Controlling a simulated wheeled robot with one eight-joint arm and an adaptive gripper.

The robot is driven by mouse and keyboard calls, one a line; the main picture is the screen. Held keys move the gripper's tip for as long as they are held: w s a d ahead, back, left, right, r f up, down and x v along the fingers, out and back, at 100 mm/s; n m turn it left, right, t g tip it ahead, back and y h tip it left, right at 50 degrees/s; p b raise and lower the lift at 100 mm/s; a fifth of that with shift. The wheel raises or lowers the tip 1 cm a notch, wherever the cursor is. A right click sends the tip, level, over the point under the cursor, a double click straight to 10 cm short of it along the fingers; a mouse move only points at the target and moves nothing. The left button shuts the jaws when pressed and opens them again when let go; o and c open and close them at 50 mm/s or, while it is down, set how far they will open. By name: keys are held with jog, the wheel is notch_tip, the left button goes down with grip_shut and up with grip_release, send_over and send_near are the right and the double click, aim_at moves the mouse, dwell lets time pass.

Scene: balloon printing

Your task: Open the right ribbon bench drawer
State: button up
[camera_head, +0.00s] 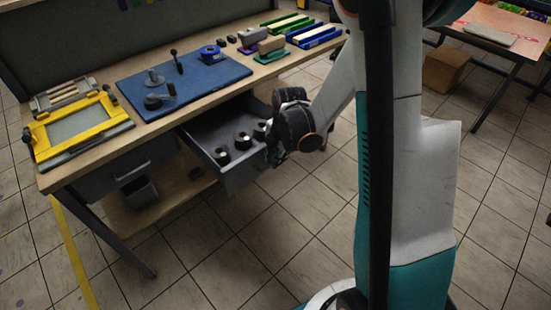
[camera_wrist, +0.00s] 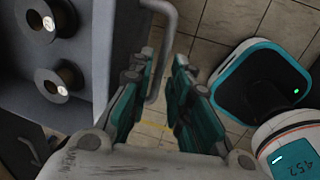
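The right ribbon bench drawer (camera_head: 247,174) is pulled out from under the workbench in the head view, with several dark ribbon spools (camera_head: 243,141) standing inside. Its grey front (camera_wrist: 103,55) and bar handle (camera_wrist: 168,30) show in the wrist view. My gripper (camera_wrist: 160,80) is at the drawer front, with its two green-padded fingers apart. The handle bar runs down into the gap between them, close to the left finger. I cannot tell if they touch. In the head view my gripper (camera_head: 275,148) is partly hidden behind my wrist, and the handle is hidden.
The left drawer (camera_head: 125,168) is closed under the workbench (camera_head: 190,115). A yellow frame (camera_head: 80,128) and a blue mat (camera_head: 215,72) lie on the bench top. A cardboard box (camera_head: 445,69) stands at the back right. The floor (camera_head: 270,245) before the drawer is clear.

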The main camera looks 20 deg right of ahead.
notch_tip(320, 180, up, 11)
jog(key=s, duration=0.2)
jog(key=shift+d+f, duration=0.2)
jog(key=shift+d, duration=0.15)
jog(key=s+a+r+m+t, duration=0.2)
jog(key=s+a+r+m, duration=0.1)
jog(key=s+r+m, duration=0.3)
jog(key=s+a+r+m+t, duration=0.3)
jog(key=s+r+m, duration=0.3)
jog(key=s+m, duration=0.4)
jog(key=shift+s+a+r+m+h, duration=0.3)
jog(key=shift+s+a+m, duration=0.1)
jog(key=shift+m, duration=2.4)
